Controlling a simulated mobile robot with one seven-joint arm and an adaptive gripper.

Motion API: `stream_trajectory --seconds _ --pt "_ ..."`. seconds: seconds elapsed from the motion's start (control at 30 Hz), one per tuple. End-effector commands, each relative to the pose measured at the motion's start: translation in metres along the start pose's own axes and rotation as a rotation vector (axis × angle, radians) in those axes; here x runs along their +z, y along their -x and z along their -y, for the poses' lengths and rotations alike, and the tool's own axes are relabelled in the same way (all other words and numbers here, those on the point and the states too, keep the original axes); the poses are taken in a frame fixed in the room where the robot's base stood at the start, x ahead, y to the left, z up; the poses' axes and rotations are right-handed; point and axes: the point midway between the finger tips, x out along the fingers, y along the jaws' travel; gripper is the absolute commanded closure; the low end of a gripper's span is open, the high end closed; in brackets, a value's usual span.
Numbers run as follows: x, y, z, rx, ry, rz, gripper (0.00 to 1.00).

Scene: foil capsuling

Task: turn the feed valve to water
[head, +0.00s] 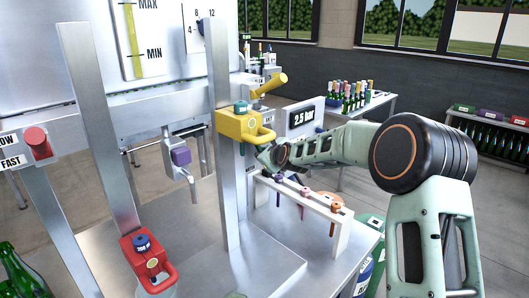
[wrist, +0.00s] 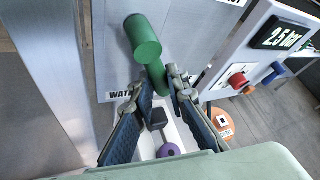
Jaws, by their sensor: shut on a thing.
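The feed valve's green handle (wrist: 145,45) shows in the wrist view on a grey panel. A thick green cylinder sits at its upper end and a thinner green part runs down and right from it. A partly covered label beginning "WAT" (wrist: 118,92) is left of the lower part, and another label, cut off, is at the top right. My gripper (wrist: 158,85) has its two fingers on either side of the lower green part, shut on it. In the head view my gripper (head: 268,156) is beside the yellow block; I cannot make out the green handle there.
A yellow block with a handle (head: 246,124) is close to my gripper. A white rack (head: 300,208) with coloured-handled tools stands below. The "2.5 bar" display (wrist: 282,35) is to the right, with red and blue knobs under it. Steel posts (head: 222,140) stand left.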

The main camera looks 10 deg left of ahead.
Motion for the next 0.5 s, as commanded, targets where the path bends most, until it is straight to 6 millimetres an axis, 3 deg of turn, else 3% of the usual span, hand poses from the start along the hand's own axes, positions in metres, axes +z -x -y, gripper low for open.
stream_trajectory --seconds 0.5 --pt "0.005 0.007 -0.017 0.218 -0.331 -0.079 1.00"
